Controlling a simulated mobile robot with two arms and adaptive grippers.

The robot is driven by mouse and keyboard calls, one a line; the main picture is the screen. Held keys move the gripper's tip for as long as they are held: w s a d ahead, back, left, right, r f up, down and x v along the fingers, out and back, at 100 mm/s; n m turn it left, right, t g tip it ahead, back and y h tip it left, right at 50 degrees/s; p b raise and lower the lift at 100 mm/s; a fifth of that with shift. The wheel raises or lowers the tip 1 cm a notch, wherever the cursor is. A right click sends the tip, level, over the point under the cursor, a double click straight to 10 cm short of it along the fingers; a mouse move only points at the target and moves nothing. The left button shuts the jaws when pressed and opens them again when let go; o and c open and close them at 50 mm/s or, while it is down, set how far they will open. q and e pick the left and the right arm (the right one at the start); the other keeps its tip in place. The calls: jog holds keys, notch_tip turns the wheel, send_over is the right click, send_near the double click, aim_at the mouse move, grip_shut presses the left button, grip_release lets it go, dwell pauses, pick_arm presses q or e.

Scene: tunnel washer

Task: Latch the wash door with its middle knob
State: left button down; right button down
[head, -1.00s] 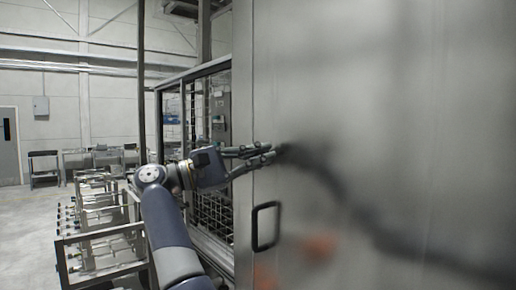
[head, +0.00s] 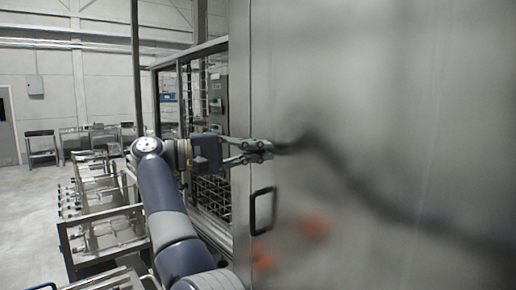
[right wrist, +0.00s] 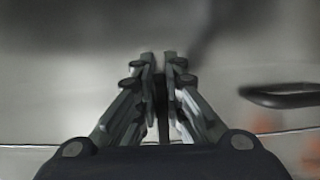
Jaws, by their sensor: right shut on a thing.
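The wash door (head: 400,90) is a large brushed-metal panel filling the right of the head view. It also shows behind the fingers in the right wrist view (right wrist: 70,55). My right gripper (head: 270,149) reaches in from the left against the door face, above the black pull handle. In the right wrist view its fingers (right wrist: 159,62) are drawn close together on a thin dark piece, which I take to be the middle knob (right wrist: 160,92). The fingers hide most of it, so its turn angle cannot be told. My left gripper is not in view.
A black pull handle (head: 262,210) sticks out from the door just below my right gripper, and also shows in the wrist view (right wrist: 285,97). A framed mesh guard (head: 212,200) stands left of the door. Metal racks (head: 105,225) fill the lower left.

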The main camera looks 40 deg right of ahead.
jog(key=shift+f, duration=0.1)
jog(key=c, duration=1.7)
grip_release()
